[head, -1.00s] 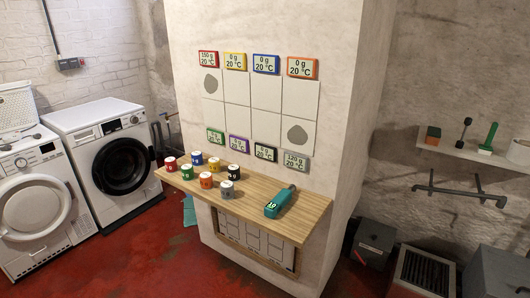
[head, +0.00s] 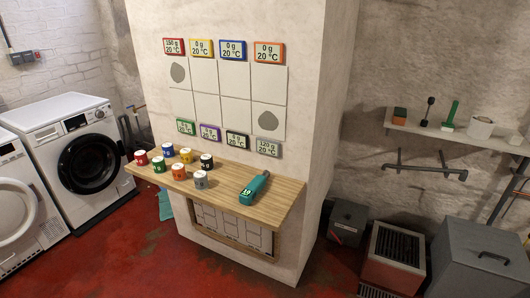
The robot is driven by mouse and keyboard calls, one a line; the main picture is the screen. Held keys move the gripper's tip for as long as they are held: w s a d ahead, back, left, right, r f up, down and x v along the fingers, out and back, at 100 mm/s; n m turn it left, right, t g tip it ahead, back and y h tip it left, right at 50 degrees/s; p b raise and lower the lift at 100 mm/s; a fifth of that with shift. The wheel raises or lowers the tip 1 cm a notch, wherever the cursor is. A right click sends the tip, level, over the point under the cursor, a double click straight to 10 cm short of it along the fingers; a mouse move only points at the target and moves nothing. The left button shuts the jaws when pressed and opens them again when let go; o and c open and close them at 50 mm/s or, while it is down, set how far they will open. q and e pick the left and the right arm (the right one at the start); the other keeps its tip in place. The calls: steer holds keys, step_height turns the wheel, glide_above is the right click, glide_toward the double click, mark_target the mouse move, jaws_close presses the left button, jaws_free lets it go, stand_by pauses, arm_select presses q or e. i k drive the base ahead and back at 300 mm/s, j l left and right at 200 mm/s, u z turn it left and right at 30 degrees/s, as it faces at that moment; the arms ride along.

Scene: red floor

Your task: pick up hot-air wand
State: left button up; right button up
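The hot-air wand (head: 254,189) is a teal handheld tool with a small lit display at its near end. It lies on the right part of the wooden shelf (head: 225,200), which is fixed to the white pillar. Nothing touches it from above. Neither of my grippers is in the head view.
Several small coloured cans (head: 179,172) stand on the shelf left of the wand. Panels with coloured displays (head: 233,50) hang above. Washing machines (head: 85,150) stand at left. Metal boxes (head: 480,258) stand at right. Red floor (head: 130,262) is open in front.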

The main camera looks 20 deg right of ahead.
mark_target(250, 193)
steer(key=i+j+z, duration=0.15)
steer(key=i+j, duration=0.2)
steer(key=i+j+z, duration=0.15)
steer(key=i+j, duration=0.15)
steer(key=j, duration=0.15)
steer(key=i+j+z, duration=0.15)
steer(key=i+j, duration=0.15)
steer(key=j, duration=0.1)
